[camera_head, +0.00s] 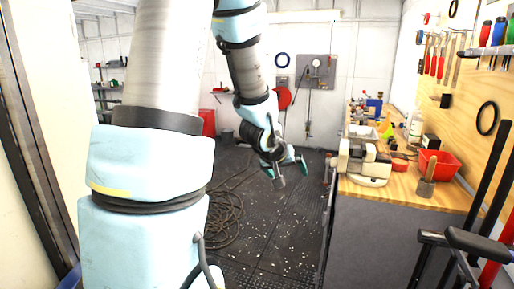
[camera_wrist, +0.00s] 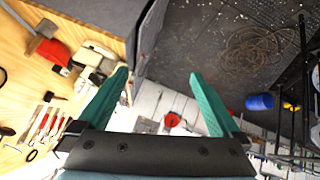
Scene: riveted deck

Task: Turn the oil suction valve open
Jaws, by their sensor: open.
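I cannot tell for certain which part is the oil suction valve. On the far white wall, a grey panel (camera_head: 316,70) carries a round white dial and thin pipes running down. A red round disc or wheel (camera_head: 283,98) is at its lower left, partly behind my arm. A small red round thing (camera_wrist: 172,120) shows between my fingers in the wrist view, against the white wall. My gripper (camera_head: 289,172) hangs in mid-air above the dark floor, left of the bench and well short of the wall. Its two teal fingers (camera_wrist: 160,75) are spread apart with nothing between them.
A wooden workbench (camera_head: 376,190) with a cream machine (camera_head: 362,162) and a red bin (camera_head: 438,164) runs along the right. Coiled cable (camera_head: 228,212) lies on the dark, littered floor (camera_head: 285,235). A blue barrel (camera_wrist: 260,101) shows in the wrist view. The aisle beside the bench is open.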

